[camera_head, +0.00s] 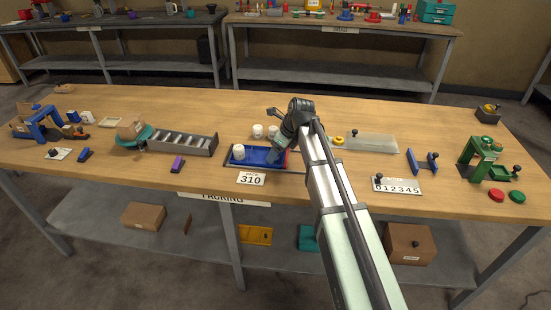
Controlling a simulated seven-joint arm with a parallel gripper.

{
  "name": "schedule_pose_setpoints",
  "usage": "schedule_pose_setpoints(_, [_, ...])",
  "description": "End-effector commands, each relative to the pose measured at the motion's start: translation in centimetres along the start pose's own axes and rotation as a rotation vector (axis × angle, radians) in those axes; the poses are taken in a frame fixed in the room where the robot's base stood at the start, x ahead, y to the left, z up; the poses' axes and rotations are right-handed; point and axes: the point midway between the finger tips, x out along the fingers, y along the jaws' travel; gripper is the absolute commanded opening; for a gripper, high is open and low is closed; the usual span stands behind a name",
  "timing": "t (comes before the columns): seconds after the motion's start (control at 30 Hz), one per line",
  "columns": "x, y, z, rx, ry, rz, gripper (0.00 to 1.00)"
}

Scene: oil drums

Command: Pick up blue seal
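My arm reaches across the bench, and my gripper (276,155) points down at the right end of a blue tray (252,164). Its fingertips are small and dark against the tray, so I cannot tell whether they are open or shut, or whether they touch anything. A white cylinder (239,152) stands at the tray's left end. I cannot single out the blue seal with certainty. A small blue block (84,155) lies on the bench at the left, and a small blue round piece (73,116) sits by the blue press (38,124).
A grey slotted rack (182,142) stands left of the tray, with a purple-topped block (177,164) before it. White cylinders (265,131) stand behind the tray. A "310" card (251,178) lies in front. A green press (482,157) stands at the right.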

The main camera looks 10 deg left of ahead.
Motion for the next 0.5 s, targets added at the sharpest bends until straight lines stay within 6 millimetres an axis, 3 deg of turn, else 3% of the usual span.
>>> schedule_pose_setpoints(0.07, [1.18, 0.04, -0.24, -0.002, 0.009, 0.001, 0.73])
schedule_pose_setpoints(0.27, [1.38, 0.05, -0.31, -0.002, 0.012, 0.001, 0.73])
schedule_pose_setpoints(0.5, [1.27, -0.01, -0.39, -0.002, 0.013, -0.001, 0.49])
